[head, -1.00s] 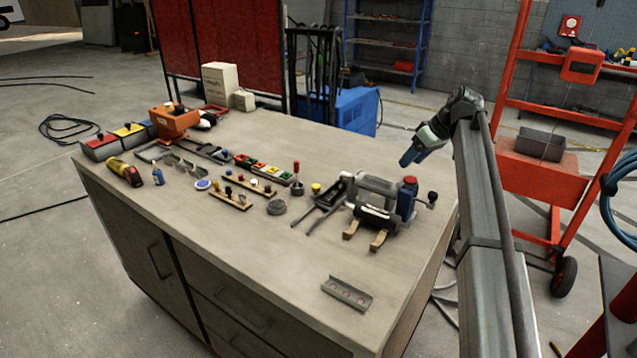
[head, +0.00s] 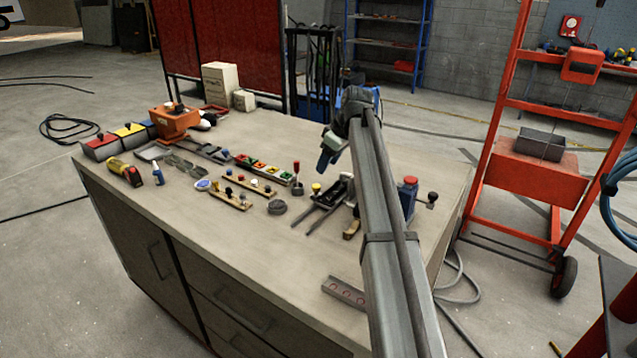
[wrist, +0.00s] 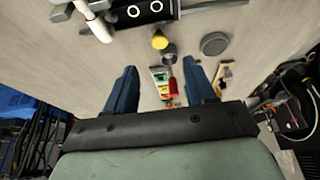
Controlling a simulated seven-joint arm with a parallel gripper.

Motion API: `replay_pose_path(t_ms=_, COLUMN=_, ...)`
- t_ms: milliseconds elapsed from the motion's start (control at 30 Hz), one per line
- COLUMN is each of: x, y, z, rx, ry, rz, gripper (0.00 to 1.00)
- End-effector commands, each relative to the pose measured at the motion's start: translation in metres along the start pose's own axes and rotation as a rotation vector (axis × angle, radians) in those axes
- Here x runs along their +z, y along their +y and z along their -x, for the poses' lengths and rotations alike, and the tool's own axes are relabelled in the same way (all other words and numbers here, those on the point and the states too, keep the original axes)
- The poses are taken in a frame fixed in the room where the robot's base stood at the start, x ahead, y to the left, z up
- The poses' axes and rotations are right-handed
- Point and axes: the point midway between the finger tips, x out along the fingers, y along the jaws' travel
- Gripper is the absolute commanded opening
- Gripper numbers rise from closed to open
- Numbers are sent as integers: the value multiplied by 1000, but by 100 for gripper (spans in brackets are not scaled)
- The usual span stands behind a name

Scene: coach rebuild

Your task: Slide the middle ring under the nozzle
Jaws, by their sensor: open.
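A short grey channel (head: 331,284) lies near the table's front edge and holds a row of small reddish rings. The middle ring (head: 346,294) shows just left of my arm, which covers the channel's right end. I cannot make out a nozzle for certain. A bench device with a blue, red-capped cylinder (head: 408,198) stands at the right, mostly hidden behind my arm. My gripper (head: 327,160) is open and empty above the back middle of the table, far from the channel. In the wrist view its blue fingers (wrist: 160,65) are apart, with a red-handled tool (wrist: 171,82) below between them.
A round grey disc (head: 277,207), a yellow-topped piece (head: 316,188) and wooden strips with knobs (head: 231,200) stand left of the device. A coloured block row (head: 262,168) and orange box (head: 174,122) lie farther back.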

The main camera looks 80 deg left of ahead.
Motion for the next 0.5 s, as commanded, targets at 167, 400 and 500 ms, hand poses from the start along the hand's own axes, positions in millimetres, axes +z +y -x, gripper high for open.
replay_pose_path(t_ms=167, x=0, y=0, z=-33, rx=-1, ry=-1, rz=0, gripper=55)
replay_pose_path(t_ms=400, x=0, y=0, z=-69, rx=-1, ry=0, rz=-1, gripper=55)
replay_pose_path(t_ms=500, x=0, y=0, z=-80, rx=-1, ry=0, rz=-1, gripper=55)
